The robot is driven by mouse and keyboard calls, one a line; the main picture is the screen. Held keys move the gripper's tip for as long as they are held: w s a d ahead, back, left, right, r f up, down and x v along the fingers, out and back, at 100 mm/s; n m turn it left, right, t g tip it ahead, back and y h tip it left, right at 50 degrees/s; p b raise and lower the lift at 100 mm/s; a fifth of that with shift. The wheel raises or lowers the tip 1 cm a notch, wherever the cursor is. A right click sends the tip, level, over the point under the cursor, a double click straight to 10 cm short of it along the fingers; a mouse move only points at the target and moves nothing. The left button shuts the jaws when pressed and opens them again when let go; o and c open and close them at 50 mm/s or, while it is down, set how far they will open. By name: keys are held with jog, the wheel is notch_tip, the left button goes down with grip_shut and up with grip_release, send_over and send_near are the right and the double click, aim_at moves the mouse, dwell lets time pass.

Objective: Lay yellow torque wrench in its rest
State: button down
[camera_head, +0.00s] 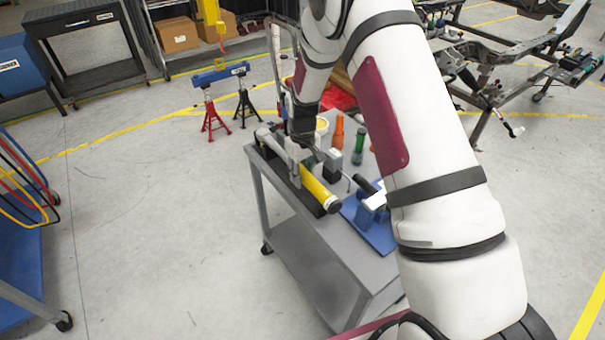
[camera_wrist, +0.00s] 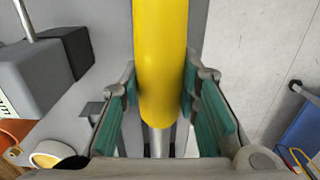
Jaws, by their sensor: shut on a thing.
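The yellow torque wrench (camera_head: 318,190) lies along the left side of the grey cart top, its dark end cap toward the front. A long black block (camera_head: 318,207), which looks like its rest, shows beneath it. I cannot tell whether the wrench touches it. My gripper (camera_head: 297,176) points down over the wrench and is shut on it. In the wrist view, the fingers with green pads (camera_wrist: 160,88) stand on both sides of the yellow wrench handle (camera_wrist: 160,50). The silver shaft (camera_wrist: 158,142) runs down between the fingers.
The grey cart (camera_head: 290,222) also bears a blue stand (camera_head: 370,228), a green bottle (camera_head: 359,146), an orange bottle (camera_head: 338,133) and a pale tub (camera_head: 322,126). A grey block (camera_wrist: 55,75) stands left of the wrench in the wrist view. Open floor lies left of the cart.

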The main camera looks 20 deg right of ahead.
jog(key=shift+w+f, duration=0.1)
jog(key=shift+f, duration=0.35)
dwell(0.3)
jog(key=c, duration=1.1)
grip_release()
jog(key=shift+r+p, duration=0.75)
jog(key=shift+r, duration=3.7)
jog(key=shift+r, duration=0.1)
